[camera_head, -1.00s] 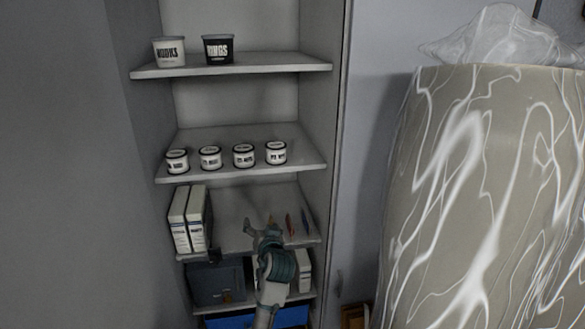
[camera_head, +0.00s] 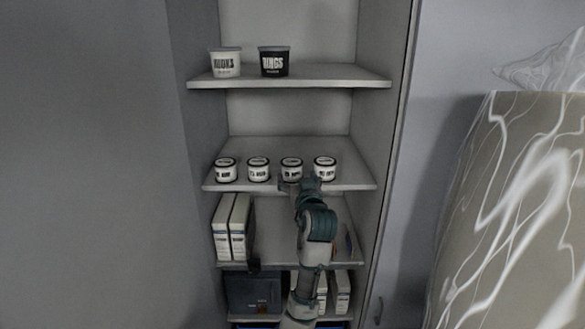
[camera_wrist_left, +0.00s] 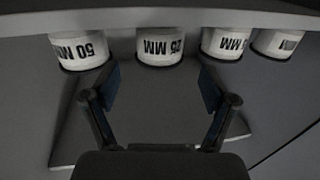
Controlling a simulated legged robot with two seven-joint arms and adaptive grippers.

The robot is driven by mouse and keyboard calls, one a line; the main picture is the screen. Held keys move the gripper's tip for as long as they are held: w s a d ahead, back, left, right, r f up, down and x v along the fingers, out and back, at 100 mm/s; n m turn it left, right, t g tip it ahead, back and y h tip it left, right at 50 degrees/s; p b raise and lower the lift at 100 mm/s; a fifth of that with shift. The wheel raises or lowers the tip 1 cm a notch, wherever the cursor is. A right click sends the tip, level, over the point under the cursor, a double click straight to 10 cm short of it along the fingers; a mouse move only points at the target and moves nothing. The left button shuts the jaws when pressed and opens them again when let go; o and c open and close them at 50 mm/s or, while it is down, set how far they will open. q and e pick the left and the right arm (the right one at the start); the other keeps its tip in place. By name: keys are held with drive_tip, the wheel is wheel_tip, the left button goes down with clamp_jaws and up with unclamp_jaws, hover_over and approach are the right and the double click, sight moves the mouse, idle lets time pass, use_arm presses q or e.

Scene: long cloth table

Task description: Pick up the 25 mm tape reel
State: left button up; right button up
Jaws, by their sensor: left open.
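The 25 mm tape reel (camera_wrist_left: 160,50) is a short white roll with dark edges. In the wrist view its label is upside down, reading 25 MM. In the head view it appears to be the third from the left (camera_head: 291,169) on the second shelf, its label too small to read surely. My left gripper (camera_head: 299,185) is at that shelf's front edge, just before this reel. In the wrist view the open fingers (camera_wrist_left: 159,84) stand apart, with the reel centred beyond the gap. Nothing is between them. My right gripper is not in view.
The 50 MM reel (camera_wrist_left: 82,50) and another reel (camera_wrist_left: 222,43) flank it closely on the shelf (camera_head: 225,186). Tubs (camera_head: 226,62) stand on the shelf above. White boxes (camera_head: 231,227) stand below.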

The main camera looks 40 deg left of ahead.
sight(292, 162)
use_arm(q)
drive_tip(key=shift+x, duration=1.15)
drive_tip(key=p+x, duration=0.1)
drive_tip(key=x, duration=0.1)
drive_tip(key=r+p+x, duration=0.1)
drive_tip(key=x, duration=0.1)
drive_tip(key=shift+w+a, duration=0.2)
drive_tip(key=shift+w, duration=0.05)
drive_tip(key=shift+w+a+f, duration=0.1)
drive_tip(key=shift+w+a, duration=0.05)
drive_tip(key=shift+a, duration=0.25)
drive_tip(key=shift+c, duration=1)
drive_tip(key=c, duration=0.9)
